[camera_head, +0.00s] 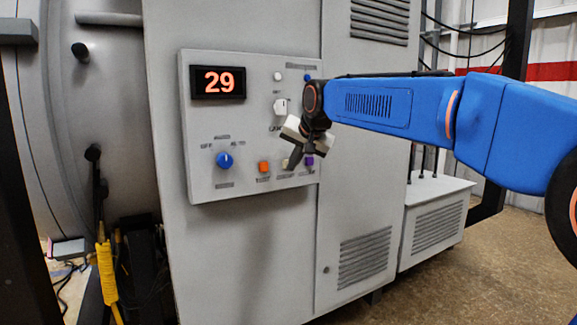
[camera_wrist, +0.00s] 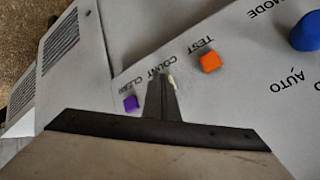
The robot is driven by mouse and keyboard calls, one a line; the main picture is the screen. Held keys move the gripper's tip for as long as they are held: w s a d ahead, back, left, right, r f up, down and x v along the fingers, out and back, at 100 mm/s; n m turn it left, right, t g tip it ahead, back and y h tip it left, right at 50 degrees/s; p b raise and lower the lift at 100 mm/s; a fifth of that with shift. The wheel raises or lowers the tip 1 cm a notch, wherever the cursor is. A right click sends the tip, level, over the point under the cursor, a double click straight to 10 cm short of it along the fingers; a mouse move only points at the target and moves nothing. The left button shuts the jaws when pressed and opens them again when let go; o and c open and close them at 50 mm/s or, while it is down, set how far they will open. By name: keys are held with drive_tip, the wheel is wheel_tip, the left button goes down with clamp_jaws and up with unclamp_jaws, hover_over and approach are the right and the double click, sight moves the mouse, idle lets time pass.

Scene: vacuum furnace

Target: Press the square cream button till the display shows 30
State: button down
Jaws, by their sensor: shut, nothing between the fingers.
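The display (camera_head: 219,82) on the grey control panel reads 29 in red digits. The square cream button (camera_head: 285,164) is in the panel's bottom row, between the orange and purple buttons, and is mostly hidden by my gripper. In the wrist view only a pale sliver of the cream button (camera_wrist: 172,81) shows beside the fingers, by the label COUNT. My gripper (camera_head: 292,164) is shut and empty, its fingertips at the cream button. The fingers also show in the wrist view (camera_wrist: 161,82). I cannot tell whether the tips touch the button.
Close by are the orange button (camera_head: 264,167), labelled TEST, and the purple button (camera_head: 309,160), labelled CLEAR. A blue knob (camera_head: 224,160) is farther left. A white switch (camera_head: 280,107) sits higher on the panel (camera_head: 240,125). A vented cabinet (camera_head: 435,225) stands at the right.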

drive_tip(key=shift+w, duration=0.1)
idle(0.6)
drive_tip(key=shift+s+d, duration=0.45)
drive_tip(key=shift+s, duration=0.3)
drive_tip(key=s+d, duration=0.1)
drive_tip(key=s, duration=0.1)
drive_tip(key=s+d, duration=0.1)
drive_tip(key=s, duration=0.1)
drive_tip(key=shift+d, duration=0.4)
idle(0.4)
